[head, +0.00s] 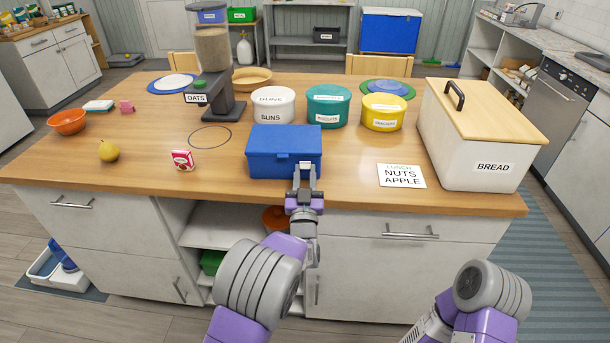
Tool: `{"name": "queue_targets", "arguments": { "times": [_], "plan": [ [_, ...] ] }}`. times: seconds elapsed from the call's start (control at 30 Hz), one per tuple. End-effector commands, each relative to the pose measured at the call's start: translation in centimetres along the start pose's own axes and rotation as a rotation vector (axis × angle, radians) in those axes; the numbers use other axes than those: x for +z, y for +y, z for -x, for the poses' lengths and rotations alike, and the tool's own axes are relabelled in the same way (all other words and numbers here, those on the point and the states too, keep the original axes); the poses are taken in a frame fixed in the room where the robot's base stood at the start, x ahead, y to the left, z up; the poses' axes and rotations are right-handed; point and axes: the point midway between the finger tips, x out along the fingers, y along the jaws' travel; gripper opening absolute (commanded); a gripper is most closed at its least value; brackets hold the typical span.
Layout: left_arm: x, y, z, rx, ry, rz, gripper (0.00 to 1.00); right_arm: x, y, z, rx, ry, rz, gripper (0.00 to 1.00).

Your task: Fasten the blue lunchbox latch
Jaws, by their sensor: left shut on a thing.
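The blue lunchbox (275,150) stands near the front edge of the wooden counter with its lid down. My left gripper (304,172) is at the right part of the lunchbox's front face, shut on what appears to be the lunchbox latch. The fingers cover the latch, so its exact position cannot be seen. My right arm shows at the bottom right, below the counter's edge, and its gripper is out of view.
A LUNCH note (402,176) reading nuts and apple lies right of the lunchbox, before the bread bin (470,150). White (273,104), teal (327,106) and yellow (383,113) tubs stand behind. A small red box (183,160) and a pear (108,151) lie left.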

Motion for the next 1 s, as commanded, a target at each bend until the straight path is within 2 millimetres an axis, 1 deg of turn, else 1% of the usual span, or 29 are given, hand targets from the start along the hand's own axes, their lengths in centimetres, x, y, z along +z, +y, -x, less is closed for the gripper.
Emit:
{"name": "queue_targets", "arguments": {
  "times": [0.17, 0.27, 0.5, 0.8, 1.0],
  "plan": [
    [-0.3, 0.0, -0.2, 0.000, -0.029, 0.001, 0.01, 0.0, -0.3, 0.7, 0.000, 0.000, 0.000, 0.33],
    [-0.7, -0.1, -0.4, -0.001, -0.070, 0.001, 0.01, 0.1, -0.6, 1.6, 0.000, 0.000, 0.000, 0.33],
    [-1.6, -0.1, -1.2, -0.001, -0.224, 0.002, 0.01, 0.2, -1.8, 4.7, 0.000, 0.000, 0.000, 0.33],
    [-2.1, -0.1, -2.1, -0.001, -0.409, 0.001, 0.01, 0.4, -3.2, 8.6, 0.000, 0.000, 0.000, 0.33],
    [-2.1, 0.0, -2.5, 0.000, -0.494, 0.001, 0.01, 0.5, -3.9, 10.4, 0.000, 0.000, 0.000, 0.33]
  ]
}}
